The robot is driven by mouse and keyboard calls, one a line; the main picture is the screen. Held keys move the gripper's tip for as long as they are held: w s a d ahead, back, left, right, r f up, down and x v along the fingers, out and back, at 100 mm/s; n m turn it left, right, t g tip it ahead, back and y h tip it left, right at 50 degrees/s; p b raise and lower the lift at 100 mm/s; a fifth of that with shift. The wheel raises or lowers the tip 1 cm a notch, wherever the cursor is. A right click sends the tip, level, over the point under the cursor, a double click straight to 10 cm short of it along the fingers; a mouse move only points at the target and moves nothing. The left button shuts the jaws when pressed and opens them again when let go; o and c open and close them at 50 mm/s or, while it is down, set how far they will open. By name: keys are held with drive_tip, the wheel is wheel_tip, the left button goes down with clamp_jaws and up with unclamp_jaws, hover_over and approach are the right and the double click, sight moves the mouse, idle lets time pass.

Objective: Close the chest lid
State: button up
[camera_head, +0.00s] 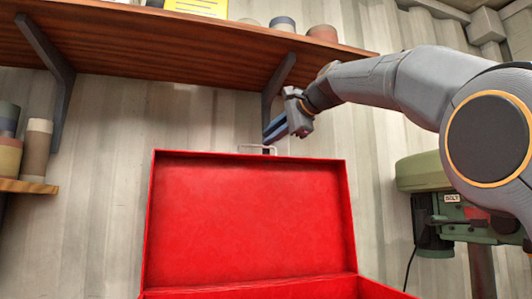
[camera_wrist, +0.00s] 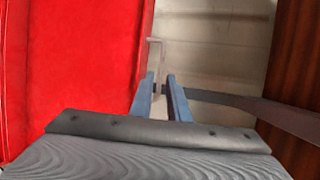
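The red chest stands open in the head view, its lid (camera_head: 245,215) raised upright with the red inside facing me. A pale metal handle (camera_head: 257,148) sticks up from the lid's top edge. My gripper (camera_head: 270,137) is just above and right of the handle, its blue fingers pointing down and left. In the wrist view, my gripper (camera_wrist: 161,76) shows two blue fingers apart with a gap between them. The lid (camera_wrist: 75,60) fills the left there, and the handle (camera_wrist: 154,42) lies just ahead of the fingertips. I cannot tell whether they touch it.
A wooden shelf (camera_head: 180,42) with brackets runs above the chest, close over my gripper. A green machine (camera_head: 425,172) stands at the right. A small shelf (camera_head: 28,186) with cylindrical containers is at the left. Bare corrugated wall (camera_head: 110,150) is behind the lid.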

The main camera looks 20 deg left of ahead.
sight(257, 146)
drive_tip(key=shift+p+x, duration=2.1)
drive_tip(key=shift+x, duration=1.8)
drive_tip(key=shift+w+r, duration=0.1)
clamp_jaws()
